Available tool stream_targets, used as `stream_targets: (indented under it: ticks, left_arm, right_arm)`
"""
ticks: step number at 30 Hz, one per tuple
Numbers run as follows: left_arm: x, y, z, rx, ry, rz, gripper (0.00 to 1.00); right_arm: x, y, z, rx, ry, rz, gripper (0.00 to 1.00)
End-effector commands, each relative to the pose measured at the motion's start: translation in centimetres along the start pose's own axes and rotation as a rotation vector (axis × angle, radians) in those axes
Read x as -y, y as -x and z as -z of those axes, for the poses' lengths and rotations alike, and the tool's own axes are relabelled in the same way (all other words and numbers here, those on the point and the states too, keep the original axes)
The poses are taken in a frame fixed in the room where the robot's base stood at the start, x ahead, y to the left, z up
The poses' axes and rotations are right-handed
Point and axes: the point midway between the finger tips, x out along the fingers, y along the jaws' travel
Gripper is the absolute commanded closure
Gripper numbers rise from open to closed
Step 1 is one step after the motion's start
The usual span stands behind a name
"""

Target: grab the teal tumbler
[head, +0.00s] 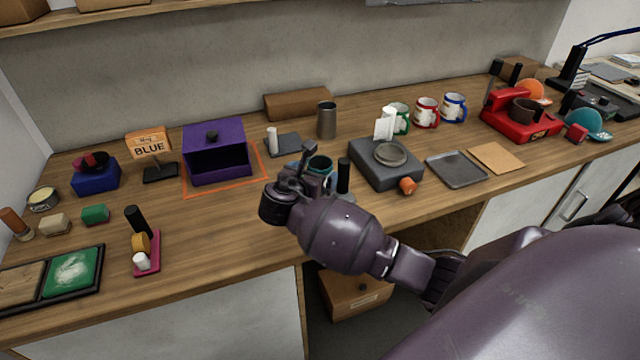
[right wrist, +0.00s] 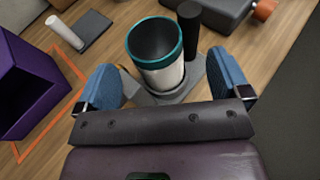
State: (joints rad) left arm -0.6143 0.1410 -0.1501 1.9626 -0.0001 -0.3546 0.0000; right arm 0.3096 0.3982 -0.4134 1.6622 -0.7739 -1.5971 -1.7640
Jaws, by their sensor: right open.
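The teal tumbler (head: 321,164) stands upright on the counter, partly hidden behind my right gripper in the head view. In the right wrist view the tumbler (right wrist: 158,62) shows a teal rim, a dark hollow inside and a pale body. It stands on a grey base (right wrist: 190,82). My right gripper (head: 308,160) is open; in the right wrist view its two blue fingers (right wrist: 165,88) lie left and right of the tumbler's near side, apart from it. The left gripper is not in view.
A black cylinder (right wrist: 189,28) stands right beside the tumbler, also in the head view (head: 343,176). A purple open box (head: 217,153) is to the left, a grey scale-like device (head: 377,172) to the right. A steel cup (head: 326,120) stands behind. Bare counter lies in front.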

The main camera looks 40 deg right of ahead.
Motion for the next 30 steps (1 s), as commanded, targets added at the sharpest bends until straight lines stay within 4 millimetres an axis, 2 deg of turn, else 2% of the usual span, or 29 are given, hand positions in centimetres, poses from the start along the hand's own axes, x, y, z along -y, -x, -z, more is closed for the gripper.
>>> stream_targets:
  ticks: [11, 21, 30]
  left_arm:
    - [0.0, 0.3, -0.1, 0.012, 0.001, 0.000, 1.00]
    - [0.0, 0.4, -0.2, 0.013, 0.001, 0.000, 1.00]
    - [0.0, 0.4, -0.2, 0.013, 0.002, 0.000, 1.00]
  right_arm:
    - [-0.7, -4.5, -0.5, 0.001, 0.000, 0.001, 0.05]
    - [-0.7, -5.0, -0.5, 0.001, -0.001, 0.001, 0.07]
    - [-0.7, -5.0, -0.5, 0.001, -0.001, 0.001, 0.53]
